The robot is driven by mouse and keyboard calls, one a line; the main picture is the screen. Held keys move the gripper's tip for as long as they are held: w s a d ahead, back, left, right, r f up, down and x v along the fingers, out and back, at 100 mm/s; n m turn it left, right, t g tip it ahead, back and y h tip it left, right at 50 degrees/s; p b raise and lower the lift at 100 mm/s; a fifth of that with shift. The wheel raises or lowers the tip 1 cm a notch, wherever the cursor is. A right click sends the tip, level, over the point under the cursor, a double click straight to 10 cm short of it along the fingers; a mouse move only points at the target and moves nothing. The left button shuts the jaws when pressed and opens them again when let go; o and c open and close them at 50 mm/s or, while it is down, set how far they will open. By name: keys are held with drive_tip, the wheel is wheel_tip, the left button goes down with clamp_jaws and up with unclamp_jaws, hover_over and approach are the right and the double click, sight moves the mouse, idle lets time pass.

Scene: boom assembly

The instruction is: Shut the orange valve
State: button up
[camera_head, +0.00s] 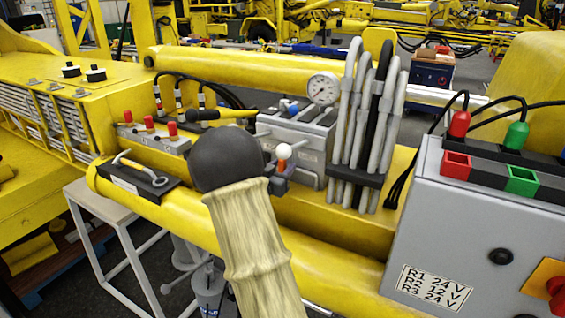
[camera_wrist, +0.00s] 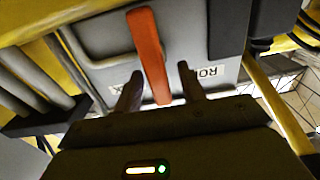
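The orange valve's handle (camera_wrist: 148,48) is a flat upright bar in the wrist view, in front of a grey panel. My gripper (camera_wrist: 160,72) is open, with one dark finger on each side of the handle's lower part. A gap shows between the handle and each finger, so neither visibly touches it. In the head view, a small orange part (camera_head: 281,166) shows just right of my black wrist, below a white ball. It appears to be this valve. My arm hides most of the gripper there.
A grey valve block (camera_head: 306,135) with a pressure gauge (camera_head: 323,89) stands behind my wrist. Grey and black hoses (camera_head: 365,125) rise to its right. A grey electrical box (camera_head: 440,240) is at the front right.

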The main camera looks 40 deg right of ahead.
drive_tip(key=shift+w+d, duration=0.15)
drive_tip(key=shift+d, duration=0.1)
clamp_jaws()
